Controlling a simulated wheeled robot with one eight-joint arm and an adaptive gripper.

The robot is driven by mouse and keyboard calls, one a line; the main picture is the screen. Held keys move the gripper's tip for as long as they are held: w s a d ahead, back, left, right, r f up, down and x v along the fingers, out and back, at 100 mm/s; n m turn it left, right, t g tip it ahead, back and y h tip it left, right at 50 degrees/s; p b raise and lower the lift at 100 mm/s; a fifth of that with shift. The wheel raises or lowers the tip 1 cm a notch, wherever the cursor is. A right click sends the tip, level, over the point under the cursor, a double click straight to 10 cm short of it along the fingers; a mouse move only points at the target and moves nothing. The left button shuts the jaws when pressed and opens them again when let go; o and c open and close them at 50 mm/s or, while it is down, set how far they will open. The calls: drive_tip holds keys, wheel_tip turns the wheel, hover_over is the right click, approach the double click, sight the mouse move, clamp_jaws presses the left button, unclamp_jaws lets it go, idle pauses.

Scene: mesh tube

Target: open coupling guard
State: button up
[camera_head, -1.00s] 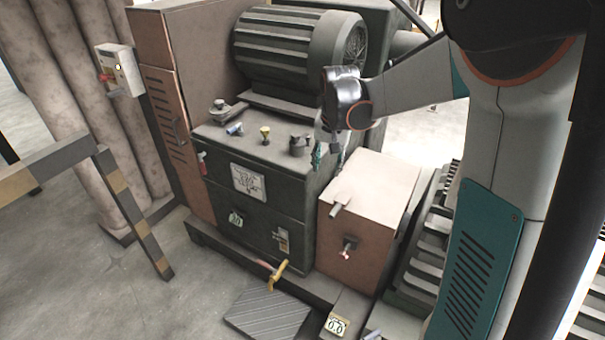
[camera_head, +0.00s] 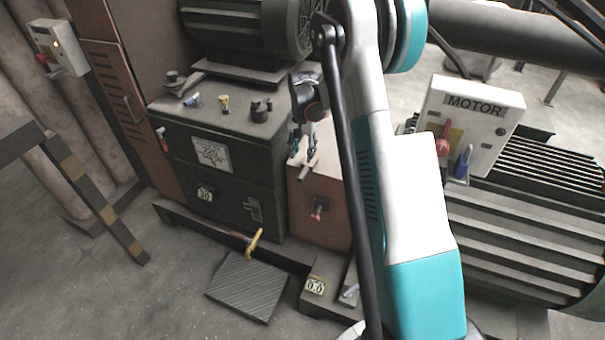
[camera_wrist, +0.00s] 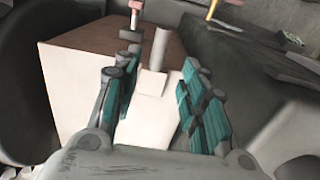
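The coupling guard appears to be the brown box (camera_head: 320,208) with a pale top, right of the dark green cabinet. A short pale grip or hinge piece (camera_head: 305,171) sticks up at its top edge, and a latch with a red-tipped handle (camera_head: 318,208) is on its front face. My gripper (camera_head: 302,150) is just above the box's left top edge. In the wrist view my gripper (camera_wrist: 158,78) is open, its teal-padded fingers on either side of the pale upright piece (camera_wrist: 160,50), not visibly touching it. The box's pale top (camera_wrist: 75,85) lies below.
The dark green cabinet (camera_head: 222,185) carries several small fittings on top, with a large motor (camera_head: 240,30) behind. A white MOTOR switch box (camera_head: 470,115) stands at right. A yellow handle (camera_head: 254,242) juts out above a ribbed floor plate (camera_head: 248,288). Floor at front left is clear.

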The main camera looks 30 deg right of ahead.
sight(303, 173)
wheel_tip(303, 173, down, 10)
drive_tip(key=b, duration=0.3)
drive_tip(key=shift+r, duration=0.1)
clamp_jaws()
